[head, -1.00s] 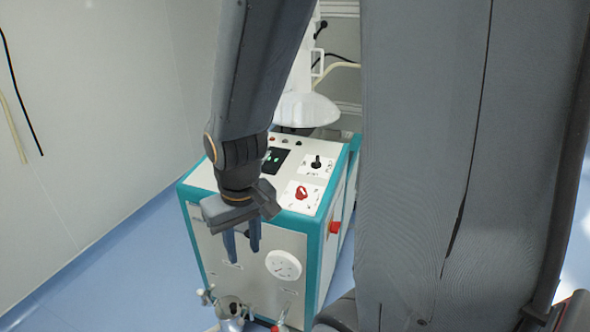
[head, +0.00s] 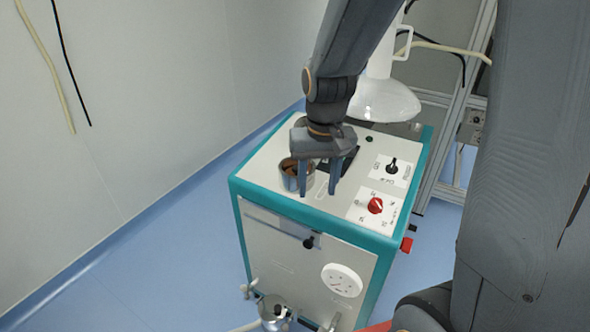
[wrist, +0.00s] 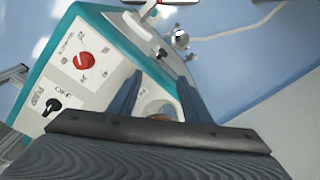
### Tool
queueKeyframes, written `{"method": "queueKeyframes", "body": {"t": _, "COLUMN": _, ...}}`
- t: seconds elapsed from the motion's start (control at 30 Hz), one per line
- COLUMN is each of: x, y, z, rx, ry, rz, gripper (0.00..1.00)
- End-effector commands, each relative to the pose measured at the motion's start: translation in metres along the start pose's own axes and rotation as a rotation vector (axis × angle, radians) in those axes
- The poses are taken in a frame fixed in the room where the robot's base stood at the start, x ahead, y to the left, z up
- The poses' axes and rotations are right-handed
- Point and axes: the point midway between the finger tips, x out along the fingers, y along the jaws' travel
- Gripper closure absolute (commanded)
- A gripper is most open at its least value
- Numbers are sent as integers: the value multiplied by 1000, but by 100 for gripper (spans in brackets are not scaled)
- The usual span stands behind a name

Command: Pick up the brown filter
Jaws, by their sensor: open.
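The brown filter (head: 288,166) shows as a brown top inside a pale round cup (head: 311,181) on top of the white and teal machine. My gripper (head: 319,187) is over the machine top with its fingers pointing down, open. Its left finger covers part of the cup in the head view; I cannot tell whether they touch. In the wrist view, a round rim with some brown (wrist: 157,108) shows partly between the two fingers, and the gripper body hides the rest.
The machine (head: 290,235) has a red knob (head: 375,205) and a black knob (head: 392,168) right of my gripper. A white lamp-like hood (head: 385,102) stands behind. A metal fitting (head: 273,308) sits low at the front. Blue floor is clear at left.

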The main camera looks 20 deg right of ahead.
Motion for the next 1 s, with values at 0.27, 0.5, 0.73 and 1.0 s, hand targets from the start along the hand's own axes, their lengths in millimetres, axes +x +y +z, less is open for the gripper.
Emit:
{"method": "queueKeyframes", "body": {"t": 0.27, "x": -3, "y": -17, "z": -122, "rx": 247, "ry": -59, "rz": 17, "gripper": 55}}
{"method": "queueKeyframes", "body": {"t": 0.5, "x": -2, "y": -22, "z": -170, "rx": 366, "ry": -85, "rz": 30, "gripper": 55}}
{"method": "queueKeyframes", "body": {"t": 0.73, "x": 14, "y": -23, "z": -173, "rx": 383, "ry": -90, "rz": 33, "gripper": 55}}
{"method": "queueKeyframes", "body": {"t": 1.0, "x": 39, "y": -24, "z": -170, "rx": 381, "ry": -90, "rz": 33, "gripper": 55}}
